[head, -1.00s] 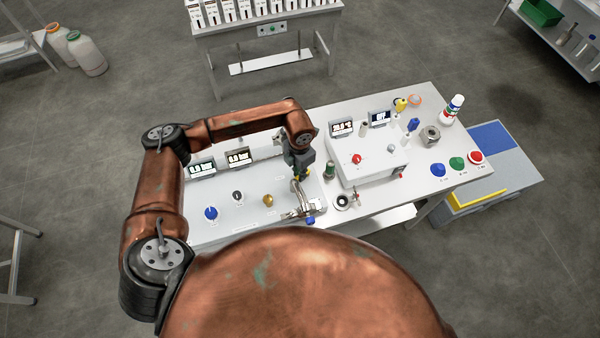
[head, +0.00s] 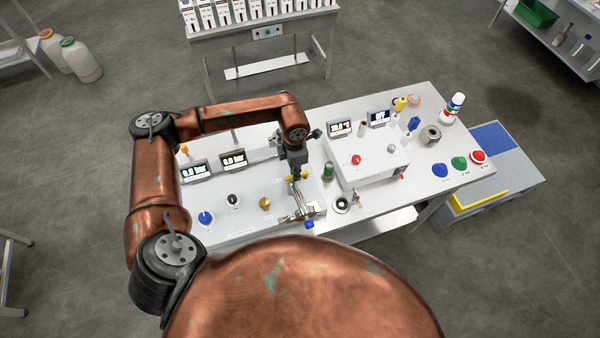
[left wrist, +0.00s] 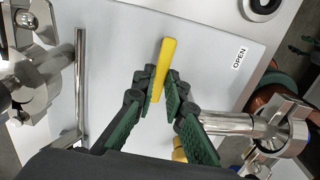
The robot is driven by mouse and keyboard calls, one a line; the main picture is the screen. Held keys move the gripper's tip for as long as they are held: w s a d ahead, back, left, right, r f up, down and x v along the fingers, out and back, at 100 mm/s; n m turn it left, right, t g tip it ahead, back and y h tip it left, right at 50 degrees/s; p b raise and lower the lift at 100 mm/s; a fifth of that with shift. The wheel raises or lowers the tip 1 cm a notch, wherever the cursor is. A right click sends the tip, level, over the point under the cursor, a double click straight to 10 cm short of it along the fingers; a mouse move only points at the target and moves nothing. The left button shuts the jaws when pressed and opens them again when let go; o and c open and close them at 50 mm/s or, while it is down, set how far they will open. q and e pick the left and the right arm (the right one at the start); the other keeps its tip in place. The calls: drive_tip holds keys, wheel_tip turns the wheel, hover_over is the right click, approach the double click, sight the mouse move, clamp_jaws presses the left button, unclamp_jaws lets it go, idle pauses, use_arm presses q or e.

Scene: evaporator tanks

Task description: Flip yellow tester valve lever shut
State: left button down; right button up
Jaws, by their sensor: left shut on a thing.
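The yellow tester valve lever (left wrist: 166,62) is a narrow bar standing out between the green-padded fingers of my left gripper (left wrist: 166,92) in the left wrist view. The fingers are closed in on its lower part, and its far end sticks out beyond them. In the head view the lever (head: 290,178) shows as a small yellow bar at my left gripper (head: 297,175), above the metal pipework (head: 300,205) at the white panel's right end. The lever's pivot is mostly hidden by the fingers. My right gripper is not in view.
An "OPEN" label (left wrist: 239,58) lies right of the lever. Silver pipe fittings (left wrist: 285,135) stand close by on both sides.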

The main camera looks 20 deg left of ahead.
use_arm(q)
drive_tip(key=c, duration=2)
unclamp_jaws()
drive_tip(key=shift+o, duration=0.2)
wheel_tip(320, 180, up, 12)
drive_tip(key=shift+w, duration=0.1)
